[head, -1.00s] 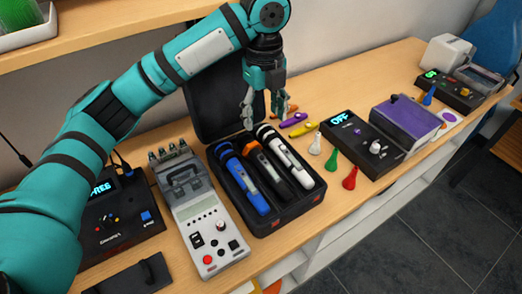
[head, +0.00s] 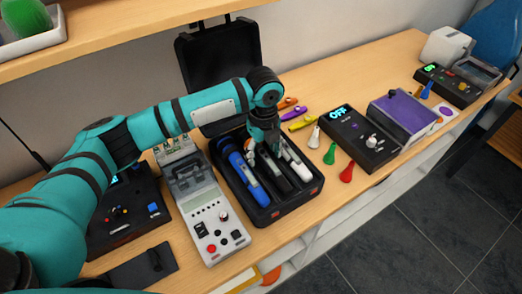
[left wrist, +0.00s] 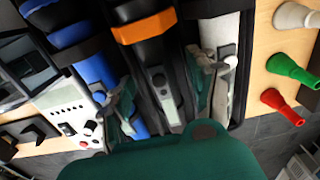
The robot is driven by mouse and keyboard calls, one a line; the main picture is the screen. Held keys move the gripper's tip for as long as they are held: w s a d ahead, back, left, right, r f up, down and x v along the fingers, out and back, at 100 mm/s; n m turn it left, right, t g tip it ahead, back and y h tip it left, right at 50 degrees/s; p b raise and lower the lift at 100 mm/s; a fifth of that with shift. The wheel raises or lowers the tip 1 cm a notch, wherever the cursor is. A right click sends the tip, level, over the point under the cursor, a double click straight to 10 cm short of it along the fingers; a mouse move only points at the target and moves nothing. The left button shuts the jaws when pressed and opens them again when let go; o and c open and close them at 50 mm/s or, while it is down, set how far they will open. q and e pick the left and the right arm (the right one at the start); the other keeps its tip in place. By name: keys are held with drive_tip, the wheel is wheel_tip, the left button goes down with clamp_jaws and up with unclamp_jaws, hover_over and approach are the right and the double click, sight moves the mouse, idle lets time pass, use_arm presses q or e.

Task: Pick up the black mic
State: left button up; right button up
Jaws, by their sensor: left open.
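The black mic (head: 277,180) with an orange band lies in the middle slot of an open black case (head: 262,222). It also shows in the left wrist view (left wrist: 160,75). A blue mic (head: 246,178) lies to its left and a white mic (head: 296,168) to its right. My left gripper (head: 264,153) is open, low over the case, and hides the upper part of the black mic in the head view. In the left wrist view its two fingers (left wrist: 162,100) are on either side of the black mic's body, apart from it as far as I can tell.
A grey handheld instrument (head: 208,218) stands close to the case's left side. Green (head: 330,154) and red (head: 347,172) cone-shaped pieces lie to the right, near a black box with an OFF display (head: 355,135). The raised case lid (head: 219,60) is behind my arm.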

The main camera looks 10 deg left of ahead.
use_arm(q)
drive_tip(key=shift+f, duration=0.35)
drive_tip(key=shift+c, duration=0.4)
drive_tip(key=shift+r, duration=0.1)
clamp_jaws()
